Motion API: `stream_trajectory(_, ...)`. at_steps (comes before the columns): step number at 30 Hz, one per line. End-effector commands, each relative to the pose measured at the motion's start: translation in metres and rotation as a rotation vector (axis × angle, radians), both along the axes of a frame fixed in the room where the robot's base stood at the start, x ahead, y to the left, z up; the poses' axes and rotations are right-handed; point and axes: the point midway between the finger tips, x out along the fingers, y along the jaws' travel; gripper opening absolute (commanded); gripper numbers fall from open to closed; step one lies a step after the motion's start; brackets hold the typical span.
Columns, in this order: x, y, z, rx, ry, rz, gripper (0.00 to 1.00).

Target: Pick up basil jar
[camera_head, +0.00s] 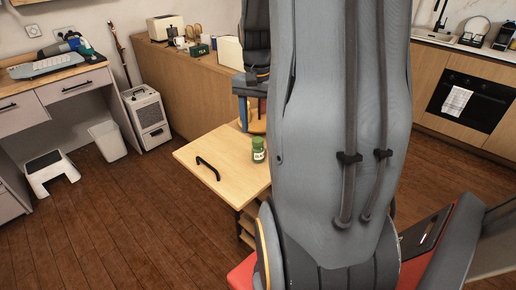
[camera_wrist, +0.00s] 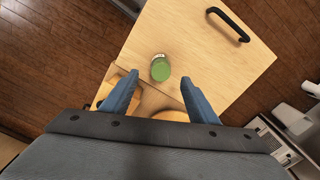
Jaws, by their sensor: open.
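The basil jar (camera_head: 258,149) is a small jar with a green lid and a pale label. It stands upright on a light wooden surface (camera_head: 222,160) with a black handle, left of my arm in the head view. In the wrist view the jar (camera_wrist: 160,69) is seen from above, its green lid showing, just beyond my fingertips. My gripper (camera_wrist: 161,75) has its two blue fingers spread apart, with nothing between them.
The black handle (camera_head: 207,168) rises from the wooden surface. Round wooden items (camera_wrist: 173,115) lie near my fingers at the surface's lower edge. A long wooden counter (camera_head: 195,85) with a green tea box stands behind. A white step stool (camera_head: 50,170) and open floor are left.

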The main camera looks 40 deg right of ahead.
Motion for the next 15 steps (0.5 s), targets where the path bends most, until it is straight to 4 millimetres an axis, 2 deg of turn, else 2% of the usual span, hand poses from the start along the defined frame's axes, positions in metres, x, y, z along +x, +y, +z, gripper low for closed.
stream_trajectory(15,-0.001,0.003,-0.054,0.001,0.002,0.005,0.54)
